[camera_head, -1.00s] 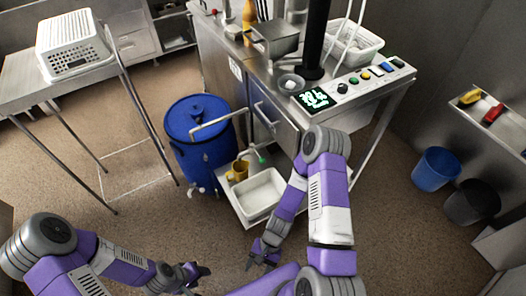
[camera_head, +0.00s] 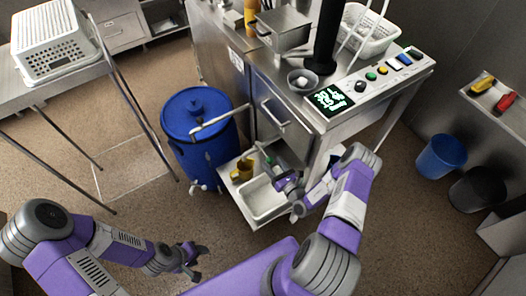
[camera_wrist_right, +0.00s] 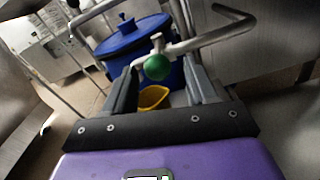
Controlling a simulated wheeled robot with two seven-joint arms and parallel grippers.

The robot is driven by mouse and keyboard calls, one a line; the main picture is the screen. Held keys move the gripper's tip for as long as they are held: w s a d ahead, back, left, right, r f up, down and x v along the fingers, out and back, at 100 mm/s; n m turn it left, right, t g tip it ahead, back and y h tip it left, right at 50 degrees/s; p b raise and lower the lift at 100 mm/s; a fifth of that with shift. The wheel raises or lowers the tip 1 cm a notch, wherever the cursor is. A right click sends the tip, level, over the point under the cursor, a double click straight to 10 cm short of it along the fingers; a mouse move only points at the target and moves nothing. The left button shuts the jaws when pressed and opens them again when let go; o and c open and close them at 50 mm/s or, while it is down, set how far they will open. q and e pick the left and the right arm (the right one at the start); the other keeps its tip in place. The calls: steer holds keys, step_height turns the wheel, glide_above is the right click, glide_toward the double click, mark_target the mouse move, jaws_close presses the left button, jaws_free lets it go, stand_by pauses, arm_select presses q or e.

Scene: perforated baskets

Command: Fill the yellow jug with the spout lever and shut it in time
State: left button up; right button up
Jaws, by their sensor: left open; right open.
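The yellow jug (camera_head: 243,169) stands on the low shelf beside the white tray, below the pipe; in the right wrist view the jug (camera_wrist_right: 152,98) shows partly, below the green knob. The spout lever's green knob (camera_wrist_right: 157,67) is at the pipe's end, and appears between the open fingers of my right gripper (camera_wrist_right: 160,78). I cannot tell if they touch it. In the head view my right gripper (camera_head: 275,168) is over the shelf, close to the pipe end. My left gripper (camera_head: 195,258) is open and empty, low over the floor.
A blue barrel (camera_head: 199,128) stands left of the shelf, with the bent pipe (camera_head: 222,119) in front. A white tray (camera_head: 262,202) lies on the shelf. The steel counter (camera_head: 290,72) above carries a button panel (camera_head: 382,72). The floor at the front is free.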

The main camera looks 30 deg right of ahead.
mark_target(268, 157)
steer(key=shift+w+a+r+b, duration=0.15)
steer(key=shift+w+b, duration=0.2)
steer(key=shift+w, duration=1.15)
steer(key=shift+w+a+b, duration=0.15)
steer(key=shift+w+b, duration=0.2)
steer(key=shift+w, duration=1.15)
jaws_close()
